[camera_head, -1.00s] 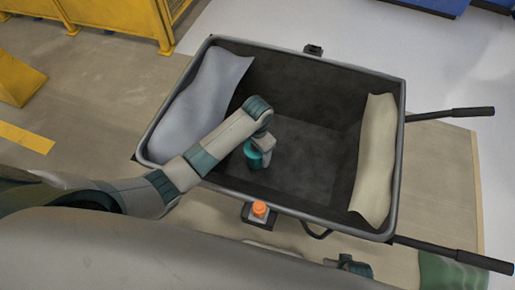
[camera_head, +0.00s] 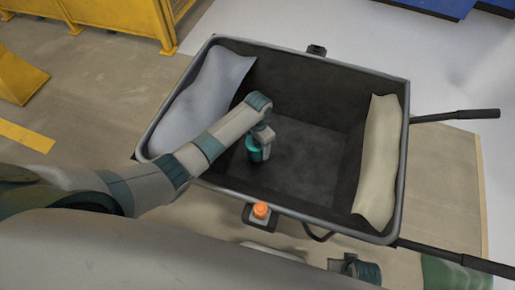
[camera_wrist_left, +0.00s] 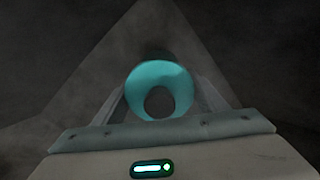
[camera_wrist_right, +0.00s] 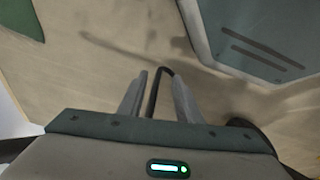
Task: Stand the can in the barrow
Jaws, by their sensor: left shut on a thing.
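The can is teal (camera_head: 255,152) and sits inside the dark barrow (camera_head: 300,213), near its front-left part. In the left wrist view the can (camera_wrist_left: 161,77) shows its round teal end with a dark centre, between the two fingers. My left gripper (camera_wrist_left: 160,100) is shut on the can. I cannot tell whether the can touches the barrow floor. My right gripper (camera_wrist_right: 160,90) is open, outside the barrow, with a dark curved bar visible between and beyond its fingers; it also shows at the lower edge of the head view (camera_head: 345,262).
A grey sack (camera_head: 205,95) lies along the barrow's left wall and a cream sack (camera_head: 378,165) along its right wall. An orange-topped thing (camera_head: 261,210) is at the front rim. Handles (camera_head: 455,115) stick out right. The barrow's middle floor is clear.

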